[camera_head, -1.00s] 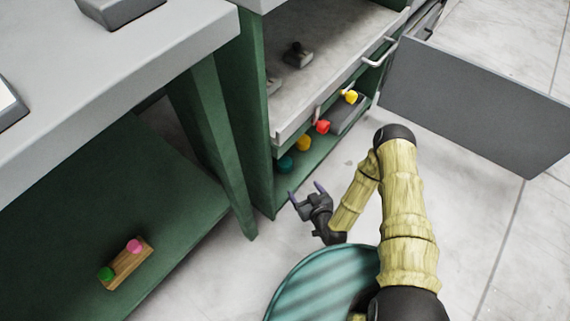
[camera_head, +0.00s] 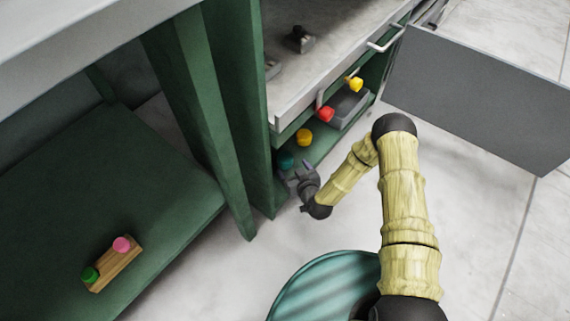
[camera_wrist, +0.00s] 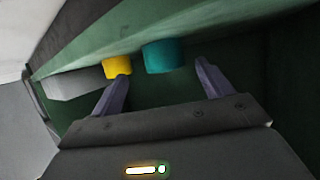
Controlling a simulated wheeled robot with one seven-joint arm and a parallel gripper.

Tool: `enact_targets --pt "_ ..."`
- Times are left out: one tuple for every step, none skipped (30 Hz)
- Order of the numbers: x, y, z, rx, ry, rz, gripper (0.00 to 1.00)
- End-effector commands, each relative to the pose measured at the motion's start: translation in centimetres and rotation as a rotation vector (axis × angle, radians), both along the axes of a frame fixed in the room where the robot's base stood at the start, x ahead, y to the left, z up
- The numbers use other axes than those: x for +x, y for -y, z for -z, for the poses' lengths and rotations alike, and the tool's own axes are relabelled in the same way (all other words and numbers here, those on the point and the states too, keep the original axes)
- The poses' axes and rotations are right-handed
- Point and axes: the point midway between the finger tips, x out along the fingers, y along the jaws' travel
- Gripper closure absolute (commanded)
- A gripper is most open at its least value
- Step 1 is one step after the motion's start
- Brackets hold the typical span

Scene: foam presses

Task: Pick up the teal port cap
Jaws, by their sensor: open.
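The teal port cap (camera_wrist: 165,56) is a short teal cylinder on the green lower shelf of the cabinet. In the wrist view it lies ahead of my gripper (camera_wrist: 158,85), between the lines of the two fingers and a little beyond their tips. My gripper is open and empty. In the head view the cap (camera_head: 286,161) is at the near left end of the shelf, partly hidden, with my gripper (camera_head: 294,170) close in front of it.
A yellow cap (camera_wrist: 117,67) stands just left of the teal one. A red cap (camera_head: 326,114) and another yellow cap (camera_head: 355,84) are farther along, by a grey block (camera_head: 350,104). The open drawer (camera_head: 300,105) hangs above the shelf. A wooden block (camera_head: 116,264) holds pink and green caps.

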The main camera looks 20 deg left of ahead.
Motion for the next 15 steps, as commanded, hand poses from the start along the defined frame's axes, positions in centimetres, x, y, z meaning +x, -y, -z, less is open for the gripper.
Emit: enact_targets --pt "0.47 -0.32 0.52 0.000 0.002 0.001 0.21" --pt "0.63 -0.44 0.56 0.000 0.002 0.001 0.21" --pt "0.76 -0.56 0.56 0.000 0.002 0.001 0.21" --pt "0.83 -0.62 0.54 0.000 0.000 0.001 0.21" --pt "0.86 -0.65 0.50 0.000 0.000 0.001 0.21" --pt "0.86 -0.67 0.45 0.000 0.000 0.001 0.21" --pt "0.86 -0.66 0.42 -0.001 -0.001 0.001 0.21" --pt "0.84 -0.66 0.40 -0.001 -0.001 0.001 0.21" --pt "0.83 -0.66 0.40 -0.001 -0.001 0.001 0.21" --pt "0.83 -0.66 0.40 -0.001 -0.001 0.001 0.21" --pt "0.83 -0.66 0.40 -0.001 -0.001 0.001 0.21" --pt "0.83 -0.66 0.40 -0.001 -0.001 0.001 0.21" --pt "0.83 -0.67 0.42 -0.001 -0.001 0.000 0.21" --pt "0.86 -0.69 0.46 0.000 0.000 0.000 0.21" --pt "0.92 -0.76 0.55 0.000 0.000 0.001 0.21"
